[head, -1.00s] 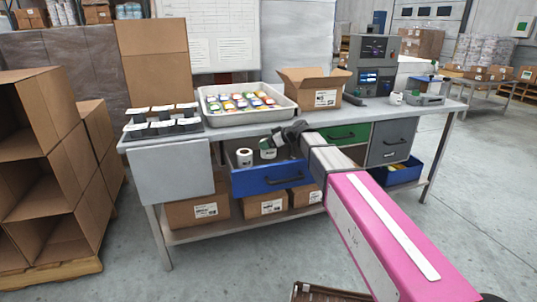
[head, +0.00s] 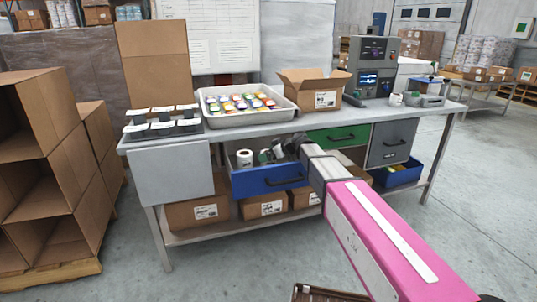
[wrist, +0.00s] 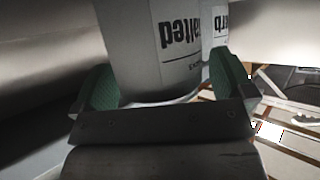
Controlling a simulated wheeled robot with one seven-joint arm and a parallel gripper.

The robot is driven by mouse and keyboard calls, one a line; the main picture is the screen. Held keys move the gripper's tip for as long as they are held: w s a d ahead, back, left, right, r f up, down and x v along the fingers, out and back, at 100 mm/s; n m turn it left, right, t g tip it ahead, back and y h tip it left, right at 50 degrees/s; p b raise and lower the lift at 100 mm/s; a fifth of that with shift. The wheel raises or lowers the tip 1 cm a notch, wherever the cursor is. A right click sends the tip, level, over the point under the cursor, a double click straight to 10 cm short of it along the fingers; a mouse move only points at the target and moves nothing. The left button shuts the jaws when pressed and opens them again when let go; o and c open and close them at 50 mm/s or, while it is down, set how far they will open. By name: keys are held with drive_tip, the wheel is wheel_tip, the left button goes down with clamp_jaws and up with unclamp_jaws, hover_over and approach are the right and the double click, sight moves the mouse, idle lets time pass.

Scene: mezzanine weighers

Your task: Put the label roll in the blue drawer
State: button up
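The blue drawer (head: 270,180) stands pulled open under the bench in the head view. My gripper (head: 272,156) is low over the drawer's opening, with its fingers inside. It is shut on a white label roll (head: 264,157), which also shows in the wrist view (wrist: 160,50) with "salted" printed on it, between the two green pads (wrist: 164,88). A second white roll (head: 244,158) stands in the drawer at left; a roll with cut-off lettering (wrist: 213,30) shows behind the held one in the wrist view. Whether the held roll touches the drawer floor is hidden.
The bench top (head: 230,130) above carries a tray of colourful packets (head: 215,115), an open carton (head: 310,98) and a grey device (head: 372,70). A green drawer (head: 338,135) and a grey drawer (head: 391,143) are closed at right. Cartons (head: 197,212) stand on the lower shelf.

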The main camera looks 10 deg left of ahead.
drive_tip(key=v, duration=0.7)
drive_tip(key=shift+d+r, duration=0.2)
drive_tip(key=shift+d, duration=0.05)
idle(1.1)
